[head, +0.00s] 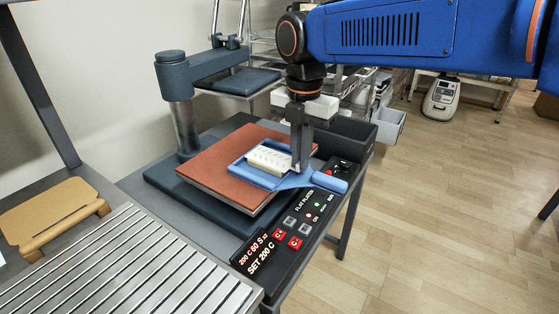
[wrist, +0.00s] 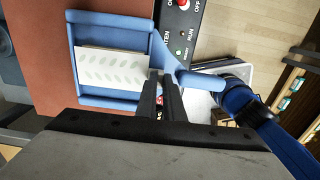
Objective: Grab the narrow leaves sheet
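The narrow leaves sheet (head: 268,160) is pale, with rows of small grey-green leaf marks. It lies in a blue tray (head: 242,173) with a handle, on the red-brown pad of the press. The wrist view also shows the sheet (wrist: 105,68) inside the blue tray (wrist: 108,103). My gripper (head: 299,168) points down at the right end of the sheet. In the wrist view its fingertips (wrist: 159,76) are close together at the sheet's right edge. I cannot tell whether they grip the edge or stand just beside it.
The press has a dark column (head: 175,75) and raised arm at the back left. A control panel (head: 300,212) runs along the front right. A dark bin (head: 346,140) sits behind it. A slatted metal table (head: 120,260) and brown board (head: 50,215) are at left. Open floor lies right.

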